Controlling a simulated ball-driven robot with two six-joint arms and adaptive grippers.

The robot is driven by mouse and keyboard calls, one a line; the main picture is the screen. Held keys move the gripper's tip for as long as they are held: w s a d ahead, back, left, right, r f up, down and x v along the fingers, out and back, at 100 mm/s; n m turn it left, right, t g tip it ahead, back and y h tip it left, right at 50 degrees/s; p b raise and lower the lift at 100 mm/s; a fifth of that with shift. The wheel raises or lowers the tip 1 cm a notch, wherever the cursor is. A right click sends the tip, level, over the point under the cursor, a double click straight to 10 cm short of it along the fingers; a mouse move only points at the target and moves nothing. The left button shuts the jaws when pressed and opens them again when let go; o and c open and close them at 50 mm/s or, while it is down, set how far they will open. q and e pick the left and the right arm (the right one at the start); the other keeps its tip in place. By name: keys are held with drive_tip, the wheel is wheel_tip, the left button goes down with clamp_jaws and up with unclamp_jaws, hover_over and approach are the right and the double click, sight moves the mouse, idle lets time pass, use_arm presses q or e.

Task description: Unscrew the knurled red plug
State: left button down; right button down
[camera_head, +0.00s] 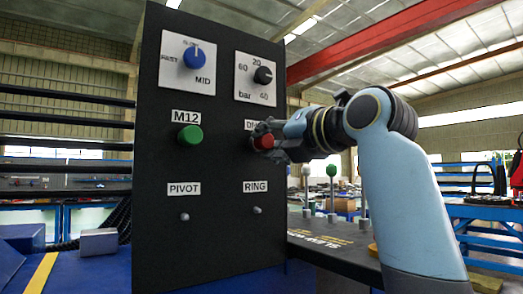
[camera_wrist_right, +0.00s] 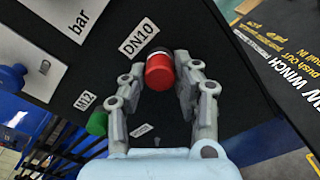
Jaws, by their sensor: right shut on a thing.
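The red plug (camera_head: 264,142) sits on the black upright panel (camera_head: 160,243) under a label partly hidden by my gripper. The wrist view shows the plug (camera_wrist_right: 160,72) beside the DN10 label, with a dark band at its base against the panel. My right gripper (camera_head: 262,136) reaches it from the right, and in the wrist view its fingers (camera_wrist_right: 160,66) lie on either side of the plug, shut on it. The knurling is too small to make out. My left gripper is in neither view.
A green plug (camera_head: 189,135) under M12 sits left of the red one. A blue knob (camera_head: 194,57) and a black knob (camera_head: 263,75) are above, and small pins (camera_head: 257,210) below. A bench with upright posts (camera_head: 331,180) stands right of the panel, behind my arm.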

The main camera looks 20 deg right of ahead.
drive_tip(key=shift+f+n, duration=0.1)
drive_tip(key=shift+n, duration=0.4)
drive_tip(key=n+b, duration=0.2)
drive_tip(key=n, duration=0.1)
drive_tip(key=shift+f+n, duration=0.2)
drive_tip(key=shift+n, duration=0.1)
drive_tip(key=n+b, duration=0.1)
drive_tip(key=b, duration=0.7)
drive_tip(key=shift+r, duration=0.25)
drive_tip(key=c, duration=0.9)
unclamp_jaws()
